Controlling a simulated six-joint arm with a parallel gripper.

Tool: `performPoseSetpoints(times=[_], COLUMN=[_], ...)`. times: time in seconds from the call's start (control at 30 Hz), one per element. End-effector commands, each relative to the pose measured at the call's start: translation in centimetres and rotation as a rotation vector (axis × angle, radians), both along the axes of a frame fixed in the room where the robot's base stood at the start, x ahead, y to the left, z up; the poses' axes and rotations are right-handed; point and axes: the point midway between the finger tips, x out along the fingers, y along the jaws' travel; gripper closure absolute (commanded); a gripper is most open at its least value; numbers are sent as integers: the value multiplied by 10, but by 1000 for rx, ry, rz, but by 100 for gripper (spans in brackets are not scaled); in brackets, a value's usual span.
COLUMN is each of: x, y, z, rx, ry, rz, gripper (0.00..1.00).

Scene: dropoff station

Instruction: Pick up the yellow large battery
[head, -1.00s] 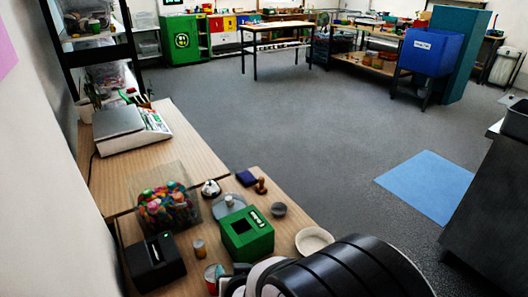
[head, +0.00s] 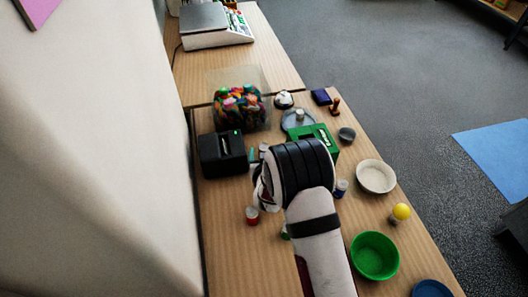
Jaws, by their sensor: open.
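I cannot make out a yellow large battery for certain. A yellow round-topped object (head: 401,212) with a greyish lower part stands near the table's right edge; I cannot tell whether it is a battery. My gripper (head: 262,190) is low over the middle of the table, mostly hidden behind my black and white wrist. It is open, and nothing shows between its fingers.
A black box (head: 222,154), a clear bin of colourful items (head: 240,106) and a green box (head: 318,135) stand beyond my arm. A white bowl (head: 376,177), green bowl (head: 375,256) and blue dish (head: 431,289) line the right. A wall borders the left.

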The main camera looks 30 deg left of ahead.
Motion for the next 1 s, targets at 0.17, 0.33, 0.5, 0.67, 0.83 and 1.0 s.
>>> performPoseSetpoints(times=[0.17,0.33,0.5,0.67,0.83,1.0], x=[14,14,14,14,14,14], y=[10,10,10,10,10,10], z=[-8,-8,-8,-8,-8,-7], rx=[-1,-1,-1,-1,-1,-1], ry=[0,0,0,0,0,0], rz=[0,0,0,0,0,0], gripper=[24,24,55,84,100,100])
